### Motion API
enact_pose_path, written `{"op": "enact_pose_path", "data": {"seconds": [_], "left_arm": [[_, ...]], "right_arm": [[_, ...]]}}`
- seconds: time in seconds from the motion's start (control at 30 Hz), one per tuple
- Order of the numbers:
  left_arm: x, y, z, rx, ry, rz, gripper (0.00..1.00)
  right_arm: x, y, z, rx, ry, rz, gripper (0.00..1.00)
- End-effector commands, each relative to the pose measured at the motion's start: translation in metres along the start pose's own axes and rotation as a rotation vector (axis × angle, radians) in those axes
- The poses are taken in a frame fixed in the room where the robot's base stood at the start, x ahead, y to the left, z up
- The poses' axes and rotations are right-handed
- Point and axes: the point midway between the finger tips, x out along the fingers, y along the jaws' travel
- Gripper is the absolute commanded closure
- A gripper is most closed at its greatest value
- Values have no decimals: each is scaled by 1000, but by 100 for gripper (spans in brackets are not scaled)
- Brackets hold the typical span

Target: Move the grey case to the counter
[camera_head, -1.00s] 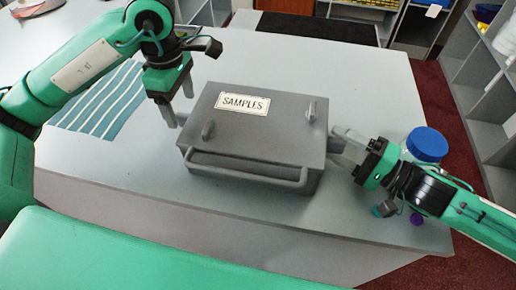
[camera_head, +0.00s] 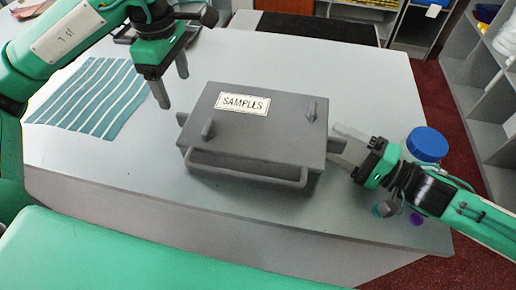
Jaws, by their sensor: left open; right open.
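The grey case (camera_head: 255,137), with a white SAMPLES label on its lid, sits flat on the pale counter (camera_head: 120,175). A bar handle runs along its front, and side handles show at its left and right ends. My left gripper (camera_head: 174,90) is open and empty, above and left of the case, clear of it. My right gripper (camera_head: 341,146) is open at the case's right end, its fingers close to the right side handle. I cannot tell whether they touch it.
A blue-and-white striped cloth (camera_head: 92,97) lies at the counter's left. A blue-lidded jar (camera_head: 427,146) stands behind my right gripper, with small teal and purple items (camera_head: 416,219) near the right edge. A dark mat (camera_head: 315,29) lies behind the counter.

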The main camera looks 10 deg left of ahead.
Motion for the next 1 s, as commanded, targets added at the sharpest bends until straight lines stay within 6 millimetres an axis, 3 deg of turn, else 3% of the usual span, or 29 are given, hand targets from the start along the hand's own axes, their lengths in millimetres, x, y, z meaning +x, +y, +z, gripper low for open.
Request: {"op": "enact_pose_path", "data": {"seconds": [0.43,1.0], "left_arm": [[0,0,0,0,0,0,27],[0,0,0,0,0,0,27]], "right_arm": [[0,-8,0,-2,-1,-1,18],[0,-84,0,-5,0,-2,18]]}}
